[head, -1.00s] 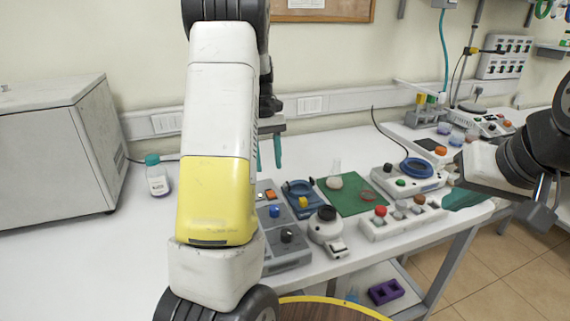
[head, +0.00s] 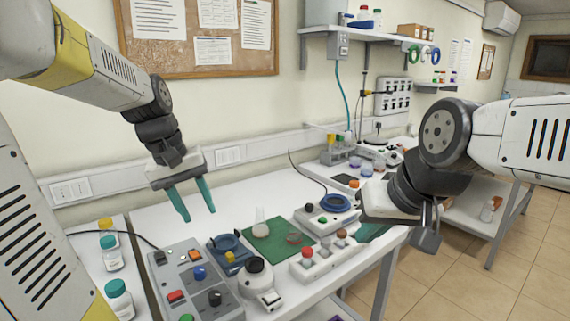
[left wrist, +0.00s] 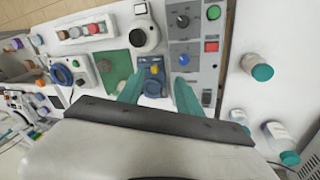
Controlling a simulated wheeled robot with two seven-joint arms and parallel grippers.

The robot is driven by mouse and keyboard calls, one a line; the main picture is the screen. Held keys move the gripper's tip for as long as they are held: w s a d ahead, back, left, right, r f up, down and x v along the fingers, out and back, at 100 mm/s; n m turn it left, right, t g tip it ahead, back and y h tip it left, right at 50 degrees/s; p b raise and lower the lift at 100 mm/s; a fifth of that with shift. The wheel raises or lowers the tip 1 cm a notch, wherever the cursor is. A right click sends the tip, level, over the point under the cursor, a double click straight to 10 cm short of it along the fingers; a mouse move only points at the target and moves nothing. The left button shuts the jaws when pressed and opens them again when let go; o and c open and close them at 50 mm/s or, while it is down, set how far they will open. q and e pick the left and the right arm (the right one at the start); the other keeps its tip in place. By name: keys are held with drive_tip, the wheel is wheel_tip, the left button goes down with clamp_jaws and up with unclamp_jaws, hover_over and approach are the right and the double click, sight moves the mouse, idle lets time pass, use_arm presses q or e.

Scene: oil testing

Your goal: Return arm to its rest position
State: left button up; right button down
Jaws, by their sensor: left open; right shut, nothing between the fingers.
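My left gripper (head: 192,202) hangs in the air above the back of the white bench in the head view, its two teal fingers apart with nothing between them. In the left wrist view its fingers (left wrist: 160,97) point toward a small blue device (left wrist: 153,72) below, apart from it. My right gripper (head: 385,228) is at the right, beside the bench's right edge. Its teal fingers are pressed together, partly hidden by its own housing, and hold nothing that I can see.
Bottles (head: 110,252) stand at the left. The bench's back left is clear.

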use_arm(q)
drive_tip(key=s+d+r+m+t, duration=0.1)
drive_tip(key=s+d+m+t, duration=0.3)
drive_tip(key=s, duration=0.7)
drive_tip(key=shift+s+d+r, duration=0.25)
drive_tip(key=shift+d+r, duration=0.05)
drive_tip(key=shift+d, duration=0.35)
use_arm(e)
drive_tip(key=c, duration=2.1)
unclamp_jaws()
